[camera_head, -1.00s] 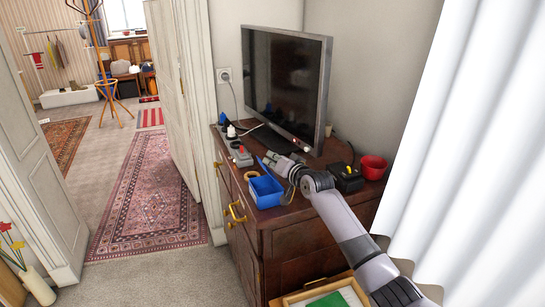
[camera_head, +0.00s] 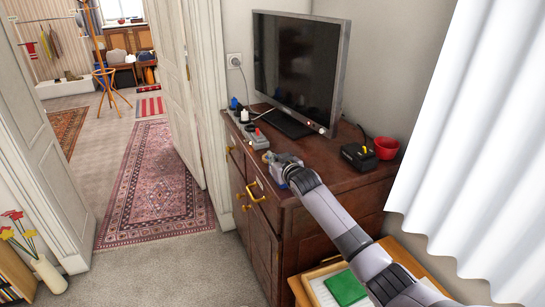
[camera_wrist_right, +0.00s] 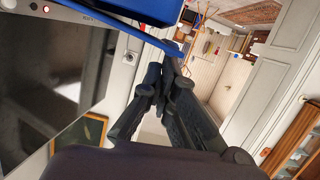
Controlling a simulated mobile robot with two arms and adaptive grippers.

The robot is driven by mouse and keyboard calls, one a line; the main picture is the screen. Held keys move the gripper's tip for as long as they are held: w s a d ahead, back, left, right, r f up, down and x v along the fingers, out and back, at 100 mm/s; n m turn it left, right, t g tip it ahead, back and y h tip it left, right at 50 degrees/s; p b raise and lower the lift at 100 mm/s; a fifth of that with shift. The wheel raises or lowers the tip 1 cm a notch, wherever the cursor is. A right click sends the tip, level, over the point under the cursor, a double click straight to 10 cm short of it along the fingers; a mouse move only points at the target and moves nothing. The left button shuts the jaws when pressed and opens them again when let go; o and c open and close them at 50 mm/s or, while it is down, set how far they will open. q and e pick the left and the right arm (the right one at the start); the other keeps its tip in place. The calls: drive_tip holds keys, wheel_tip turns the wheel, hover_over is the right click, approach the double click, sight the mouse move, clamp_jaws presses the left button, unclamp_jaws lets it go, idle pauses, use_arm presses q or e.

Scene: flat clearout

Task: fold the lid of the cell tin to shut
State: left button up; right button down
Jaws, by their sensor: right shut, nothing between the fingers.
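The blue cell tin (camera_wrist_right: 150,9) shows at the top edge of the right wrist view, cut off by the frame. A thin blue strip (camera_wrist_right: 105,20), which looks like its lid edge, runs slanting down to the fingertips. My right gripper (camera_wrist_right: 170,50) is shut and empty, its tips close to the strip's end; I cannot tell whether they touch. In the head view my right gripper (camera_head: 269,157) is over the front of the dresser top and hides most or all of the tin. The lid's angle cannot be told. My left gripper is not in view.
On the brown dresser (camera_head: 345,183) stand a television (camera_head: 297,68), a grey power strip (camera_head: 250,132), a black box (camera_head: 359,157) and a red bowl (camera_head: 386,148). A tray with a green item (camera_head: 346,288) is below at the front. A white curtain (camera_head: 480,150) hangs at right.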

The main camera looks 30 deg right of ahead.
drive_tip(key=shift+a+f, duration=0.1)
drive_tip(key=shift+f, duration=0.35)
idle(0.4)
drive_tip(key=s+a+r, duration=0.1)
drive_tip(key=s+r, duration=0.5)
drive_tip(key=s, duration=0.3)
drive_tip(key=shift+s+a+r, duration=0.15)
drive_tip(key=shift+s+a, duration=0.15)
drive_tip(key=shift+a, duration=0.05)
idle(0.4)
